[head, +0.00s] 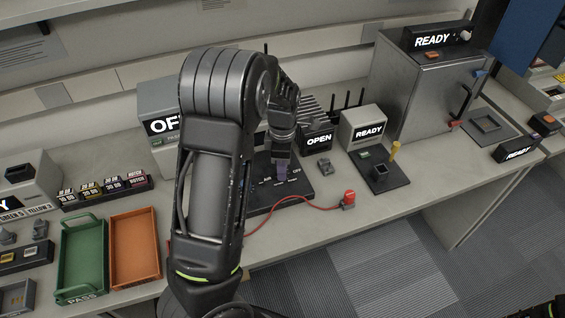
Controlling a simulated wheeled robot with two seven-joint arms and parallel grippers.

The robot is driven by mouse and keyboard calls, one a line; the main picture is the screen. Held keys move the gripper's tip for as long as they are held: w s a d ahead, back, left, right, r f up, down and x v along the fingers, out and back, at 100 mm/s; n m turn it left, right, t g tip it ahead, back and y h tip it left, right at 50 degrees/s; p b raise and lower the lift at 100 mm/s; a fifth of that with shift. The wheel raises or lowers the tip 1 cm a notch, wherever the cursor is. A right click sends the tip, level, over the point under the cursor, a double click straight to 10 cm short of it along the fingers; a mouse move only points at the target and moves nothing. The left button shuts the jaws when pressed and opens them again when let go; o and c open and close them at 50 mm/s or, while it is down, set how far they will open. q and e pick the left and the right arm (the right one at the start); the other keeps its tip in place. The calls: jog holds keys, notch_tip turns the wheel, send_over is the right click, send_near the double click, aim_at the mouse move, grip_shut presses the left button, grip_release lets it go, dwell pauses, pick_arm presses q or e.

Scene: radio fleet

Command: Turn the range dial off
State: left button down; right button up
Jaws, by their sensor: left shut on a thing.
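My left arm comes down across the middle of the head view. My left gripper (281,172) points down onto a dark panel (296,188) with small white markings, one of which reads OFF. It is shut on what looks like the range dial, at the panel's middle. The fingers hide the dial, so its pointer setting cannot be told. My arm covers the panel's left part. My right gripper is not in view.
A red cable (300,198) runs from the panel area to a red plug (348,199). Right are an OPEN box (318,139), a READY box (363,127) and a metal cabinet (425,95). Left are a green tray (82,297) and an orange tray (134,281).

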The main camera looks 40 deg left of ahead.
pick_arm(q)
jog(key=shift+r+n+p, duration=0.1)
jog(key=shift+n+p, duration=0.55)
jog(key=shift+n, duration=0.75)
jog(key=c, duration=1.1)
grip_release()
notch_tip(320, 180, up, 8)
jog(key=shift+f, duration=0.15)
jog(key=shift+f, duration=0.1)
